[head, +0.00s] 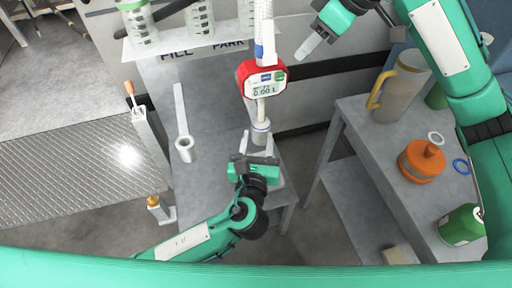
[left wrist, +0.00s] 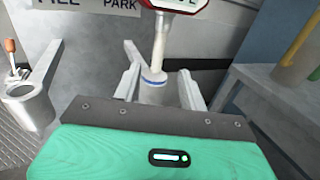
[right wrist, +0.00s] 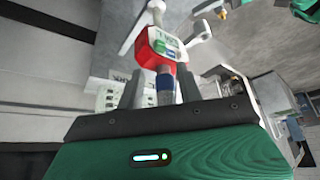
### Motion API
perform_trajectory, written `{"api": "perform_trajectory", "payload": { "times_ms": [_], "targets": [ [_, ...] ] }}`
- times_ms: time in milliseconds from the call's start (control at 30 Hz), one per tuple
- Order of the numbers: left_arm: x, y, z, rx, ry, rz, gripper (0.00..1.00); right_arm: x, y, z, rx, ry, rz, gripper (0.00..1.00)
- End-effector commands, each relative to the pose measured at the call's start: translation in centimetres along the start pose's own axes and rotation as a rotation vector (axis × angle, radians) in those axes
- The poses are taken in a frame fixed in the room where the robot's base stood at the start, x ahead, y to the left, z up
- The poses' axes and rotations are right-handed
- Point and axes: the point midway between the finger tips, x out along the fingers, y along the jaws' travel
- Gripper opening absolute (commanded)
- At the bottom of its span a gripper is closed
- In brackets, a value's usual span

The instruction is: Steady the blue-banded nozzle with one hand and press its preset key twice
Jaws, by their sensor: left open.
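The blue-banded nozzle hangs on a white hose, with a blue band (head: 260,50) above its red meter (head: 262,78). The meter has a lit display reading about 0.00 L and small blue and green keys; which is the preset key is too small to tell. My left gripper (head: 257,142) is open, its fingers on either side of the nozzle's lower end (left wrist: 154,78), contact unclear. My right gripper (head: 308,46) is open, up and right of the meter and apart from it. The right wrist view shows the red meter (right wrist: 158,48) and blue band beyond its fingers.
A holster cup (head: 185,147) is left of the nozzle. A side table at right holds a jug (head: 402,88), an orange container (head: 421,160) and a green can (head: 460,225).

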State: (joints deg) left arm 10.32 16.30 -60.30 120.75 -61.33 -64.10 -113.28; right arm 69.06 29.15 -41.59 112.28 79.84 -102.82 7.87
Motion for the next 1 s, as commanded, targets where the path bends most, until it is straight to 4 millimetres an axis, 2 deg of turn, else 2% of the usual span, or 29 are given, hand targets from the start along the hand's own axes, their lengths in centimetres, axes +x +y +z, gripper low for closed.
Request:
{"api": "perform_trajectory", "payload": {
  "times_ms": [300, 500, 700, 1000],
  "targets": [
    [6.5, 0.1, 0.1, 0.0, -0.001, 0.003, 0.42, 0.0, 0.0, 0.0, 0.0, 0.0, 0.0, 0.36],
    [9.6, 0.0, 0.0, -0.002, 0.0, 0.002, 0.42, 0.0, 0.0, 0.0, 0.0, 0.0, 0.0, 0.36],
    [11.1, 0.0, 0.0, -0.003, 0.001, 0.001, 0.42, 0.0, 0.0, 0.0, 0.0, 0.0, 0.0, 0.36],
    [11.4, 0.1, 0.0, -0.003, 0.002, 0.001, 0.42, 0.0, 0.0, 0.0, 0.0, 0.0, 0.0, 0.36]
  ]
}}
